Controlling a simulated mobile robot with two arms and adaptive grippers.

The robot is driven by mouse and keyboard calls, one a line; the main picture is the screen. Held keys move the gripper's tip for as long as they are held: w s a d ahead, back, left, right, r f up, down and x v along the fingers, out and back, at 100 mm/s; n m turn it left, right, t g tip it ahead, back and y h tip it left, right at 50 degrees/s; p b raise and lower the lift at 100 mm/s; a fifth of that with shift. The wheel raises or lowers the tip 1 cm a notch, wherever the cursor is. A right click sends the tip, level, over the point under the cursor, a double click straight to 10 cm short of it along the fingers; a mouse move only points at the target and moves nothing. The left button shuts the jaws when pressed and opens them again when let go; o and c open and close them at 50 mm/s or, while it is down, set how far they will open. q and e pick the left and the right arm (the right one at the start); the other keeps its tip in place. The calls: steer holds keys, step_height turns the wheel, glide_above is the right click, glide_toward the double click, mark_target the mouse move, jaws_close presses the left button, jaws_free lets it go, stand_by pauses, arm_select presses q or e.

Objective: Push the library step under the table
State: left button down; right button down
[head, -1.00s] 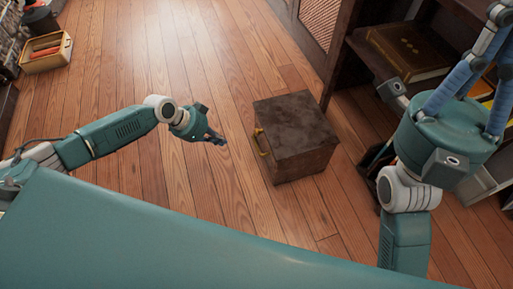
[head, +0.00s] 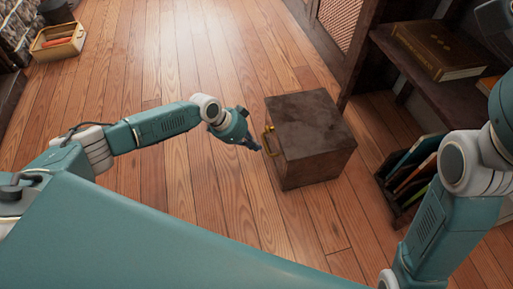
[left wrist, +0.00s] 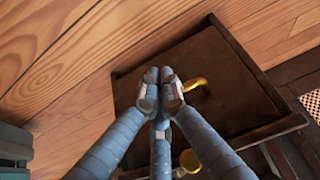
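The library step (head: 310,125) is a dark wooden box with a brass handle (head: 268,142) on its left face. It stands on the plank floor. My left gripper (head: 257,148) is beside the handle, its fingers pointing at that face. In the left wrist view, the fingertips (left wrist: 160,77) are together with nothing visible between them. The brass handle (left wrist: 196,85) shows partly behind one finger, before the step's dark panel (left wrist: 205,60). I cannot tell whether they touch. My right gripper (head: 503,105) is cut off by the right edge, its fingers mostly out of frame. No clear table shows.
A dark wooden shelf unit (head: 425,60) stands at the right, with a large brown book (head: 440,48) on it. A rack of upright books (head: 410,170) is right of the step. A yellow crate (head: 58,42) is at the far left.

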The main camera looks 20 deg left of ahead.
arm_select(q)
steer(key=shift+w+d, duration=0.2)
steer(key=shift+d, duration=0.1)
